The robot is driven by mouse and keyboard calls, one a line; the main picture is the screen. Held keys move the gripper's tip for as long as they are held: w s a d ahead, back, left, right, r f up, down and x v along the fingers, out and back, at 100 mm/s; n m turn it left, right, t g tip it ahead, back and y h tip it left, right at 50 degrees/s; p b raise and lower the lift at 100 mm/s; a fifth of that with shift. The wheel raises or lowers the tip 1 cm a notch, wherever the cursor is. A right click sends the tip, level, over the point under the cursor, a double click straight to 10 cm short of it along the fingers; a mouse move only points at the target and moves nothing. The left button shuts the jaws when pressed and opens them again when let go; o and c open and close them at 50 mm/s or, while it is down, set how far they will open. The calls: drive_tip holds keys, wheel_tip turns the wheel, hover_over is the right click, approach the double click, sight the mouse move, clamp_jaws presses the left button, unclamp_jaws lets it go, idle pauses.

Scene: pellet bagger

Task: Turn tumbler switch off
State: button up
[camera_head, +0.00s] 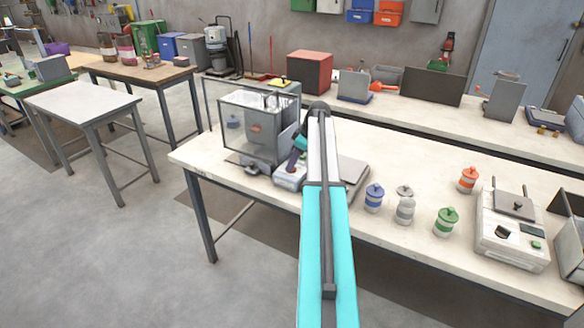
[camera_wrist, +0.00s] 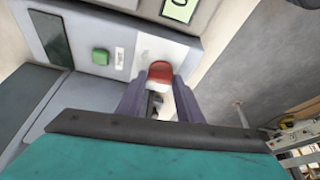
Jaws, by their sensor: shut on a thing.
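The tumbler switch (camera_wrist: 160,71) shows in the wrist view as a red-tipped part on a pale plate of the machine's panel. My gripper (camera_wrist: 159,88) is at the switch, its two grey fingers on either side of it, shut on it. The fingers hide the switch's lower part, and I cannot tell its on or off position. In the head view the pellet bagger (camera_head: 252,127) stands at the left end of the long bench. My gripper (camera_head: 298,157) is at the small control box (camera_head: 288,179) at its right side; the switch itself is hidden there.
A green button (camera_wrist: 100,57) and a display (camera_wrist: 180,10) are close to the switch. On the bench (camera_head: 420,170), blue (camera_head: 374,198), grey (camera_head: 405,205), green (camera_head: 446,222) and orange (camera_head: 468,180) lidded jars stand right of my arm. A flat scale-like plate (camera_head: 352,172) lies behind my arm.

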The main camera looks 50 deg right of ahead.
drive_tip(key=n+y+b, duration=0.1)
drive_tip(key=n+b, duration=0.1)
drive_tip(key=n, duration=0.2)
drive_tip(key=shift+w+d+g, duration=0.1)
drive_tip(key=shift+g, duration=0.3)
drive_tip(key=o, duration=1.1)
drive_tip(key=shift+b+v, duration=0.3)
drive_tip(key=shift+v, duration=0.65)
drive_tip(key=v, duration=0.4)
drive_tip(key=b+v, duration=0.1)
drive_tip(key=v, duration=0.3)
drive_tip(key=b+v, duration=0.1)
drive_tip(key=v, duration=0.3)
drive_tip(key=shift+d+f, duration=0.1)
drive_tip(key=shift+d, duration=0.15)
